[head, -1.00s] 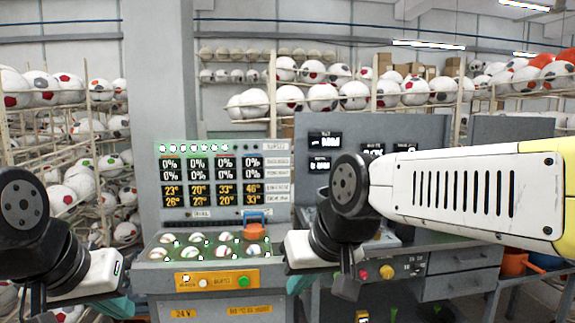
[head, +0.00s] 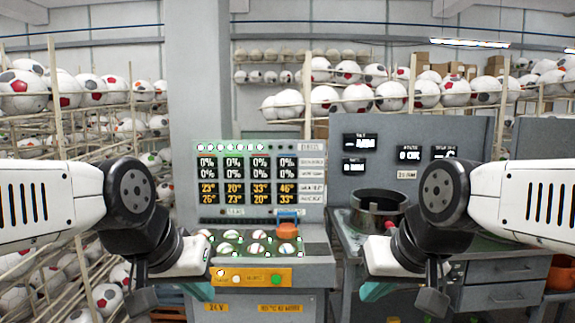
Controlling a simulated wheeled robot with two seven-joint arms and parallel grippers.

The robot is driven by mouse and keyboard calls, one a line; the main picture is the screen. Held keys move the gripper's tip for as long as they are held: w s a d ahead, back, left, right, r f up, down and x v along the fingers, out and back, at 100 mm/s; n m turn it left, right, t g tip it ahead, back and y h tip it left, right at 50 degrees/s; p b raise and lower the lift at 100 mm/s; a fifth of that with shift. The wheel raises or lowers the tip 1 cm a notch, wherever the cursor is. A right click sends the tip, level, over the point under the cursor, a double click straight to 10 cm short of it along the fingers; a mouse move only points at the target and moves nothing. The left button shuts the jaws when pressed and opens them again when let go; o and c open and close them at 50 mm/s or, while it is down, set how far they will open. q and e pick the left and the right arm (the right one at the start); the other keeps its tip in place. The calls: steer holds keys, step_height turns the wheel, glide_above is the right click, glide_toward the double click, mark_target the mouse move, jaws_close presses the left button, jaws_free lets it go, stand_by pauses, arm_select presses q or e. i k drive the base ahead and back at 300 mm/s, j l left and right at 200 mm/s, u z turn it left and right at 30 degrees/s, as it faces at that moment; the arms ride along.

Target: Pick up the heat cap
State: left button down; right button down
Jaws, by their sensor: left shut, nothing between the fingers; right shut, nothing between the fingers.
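An orange cap with a blue handle (head: 287,230), which looks like the heat cap, sits at the back right of the sloped console (head: 318,262), below the display panel. My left gripper (head: 200,291) is at the lower left of the console, with only part of its teal finger showing. My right gripper (head: 375,291) is to the right of the console, also with a little teal finger showing. Both are shut and empty, apart from the cap. The fingertips are mostly hidden by my wrists and the grippers' white bodies.
A grey bench (head: 488,275) with a dark open cylinder (head: 378,210) stands at right. Racks of balls (head: 95,92) fill the back. Space above the console is clear.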

mark_target(284, 231)
steer(key=i+u, duration=0.15)
steer(key=i, duration=0.35)
steer(key=i+l+u, duration=0.1)
steer(key=i, duration=0.35)
steer(key=i+l+u, duration=0.15)
steer(key=i, duration=0.35)
steer(key=i+l+u, duration=0.15)
steer(key=i, duration=0.3)
steer(key=l, duration=0.1)
